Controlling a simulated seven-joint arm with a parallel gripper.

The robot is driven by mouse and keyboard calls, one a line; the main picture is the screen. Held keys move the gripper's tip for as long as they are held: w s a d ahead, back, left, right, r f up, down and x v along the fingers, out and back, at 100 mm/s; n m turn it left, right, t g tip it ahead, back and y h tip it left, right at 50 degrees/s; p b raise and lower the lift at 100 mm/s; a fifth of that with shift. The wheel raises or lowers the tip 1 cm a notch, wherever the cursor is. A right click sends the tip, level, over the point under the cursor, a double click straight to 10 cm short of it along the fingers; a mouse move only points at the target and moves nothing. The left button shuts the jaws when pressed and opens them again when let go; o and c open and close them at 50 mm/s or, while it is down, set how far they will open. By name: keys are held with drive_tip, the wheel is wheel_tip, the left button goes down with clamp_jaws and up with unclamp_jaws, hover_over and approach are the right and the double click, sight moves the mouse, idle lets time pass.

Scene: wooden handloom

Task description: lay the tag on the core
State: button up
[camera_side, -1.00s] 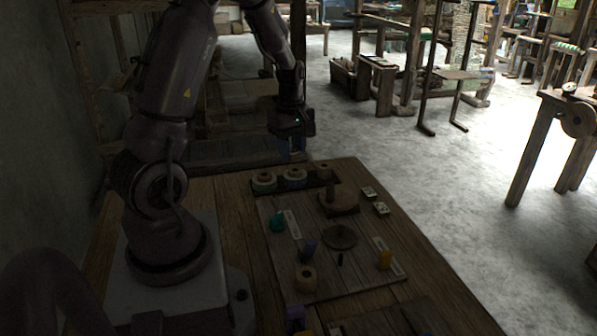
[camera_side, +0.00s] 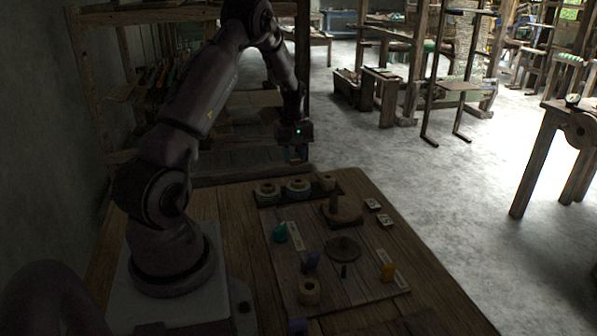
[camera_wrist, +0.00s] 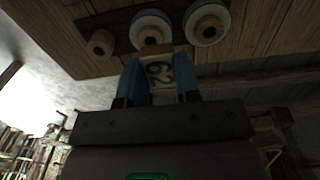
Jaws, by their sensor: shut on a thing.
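My gripper (camera_side: 296,154) hangs above and beyond the far edge of the table in the side view. In the wrist view its two blue fingers (camera_wrist: 158,76) are shut on a pale tag (camera_wrist: 160,72) with dark figures on it. A bare wooden core (camera_side: 327,183) stands in a dark rack at the table's far edge, and it also shows in the wrist view (camera_wrist: 102,42). Beside it stand two cores with white rings (camera_side: 297,187) (camera_side: 267,192). The tag is apart from them. Another wooden ring (camera_side: 309,291) stands near the front. Which core is meant is unclear.
A board (camera_side: 322,270) carries a teal piece (camera_side: 280,232), a purple piece (camera_side: 312,261), a yellow piece (camera_side: 389,272) and a dark disc (camera_side: 343,248). A wooden post on a base (camera_side: 342,211) and two small pale tiles (camera_side: 372,204) (camera_side: 386,221) stand right of the rack.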

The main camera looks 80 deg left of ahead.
sight(298, 161)
drive_tip(key=a+f, duration=0.1)
drive_tip(key=w+f, duration=0.1)
drive_tip(key=w+a+f, duration=0.1)
drive_tip(key=f, duration=0.1)
drive_tip(key=shift+a, duration=0.3)
drive_tip(key=shift+f, duration=1.4)
drive_tip(key=shift+f, duration=0.45)
drive_tip(key=o, duration=0.9)
